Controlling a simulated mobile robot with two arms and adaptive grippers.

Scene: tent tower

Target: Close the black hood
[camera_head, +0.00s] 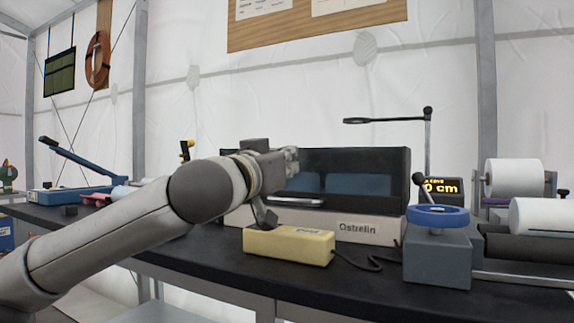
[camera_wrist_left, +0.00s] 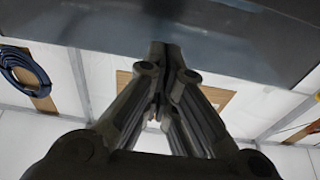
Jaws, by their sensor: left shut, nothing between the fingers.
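The black hood (camera_head: 368,168) is a dark box-like cover on a cream machine (camera_head: 350,226) labelled "Ostrelin" on the bench. Bluish panels show through its front, and a silver bar (camera_head: 298,201) lies low at its left. I cannot tell how far the hood is open. My left gripper (camera_head: 291,160) is at the hood's left part, in front of it, and hides some of it. In the left wrist view its fingers (camera_wrist_left: 163,52) are together and empty, against or just below a dark grey surface (camera_wrist_left: 235,28), seemingly the hood. Contact is unclear. My right gripper is not in view.
A yellow box (camera_head: 290,246) with a cable stands in front of the machine. A grey block with a blue wheel (camera_head: 438,255) and white rolls (camera_head: 540,215) stand at right. A lamp arm (camera_head: 428,150) rises behind. A blue lever tool (camera_head: 75,165) is at left.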

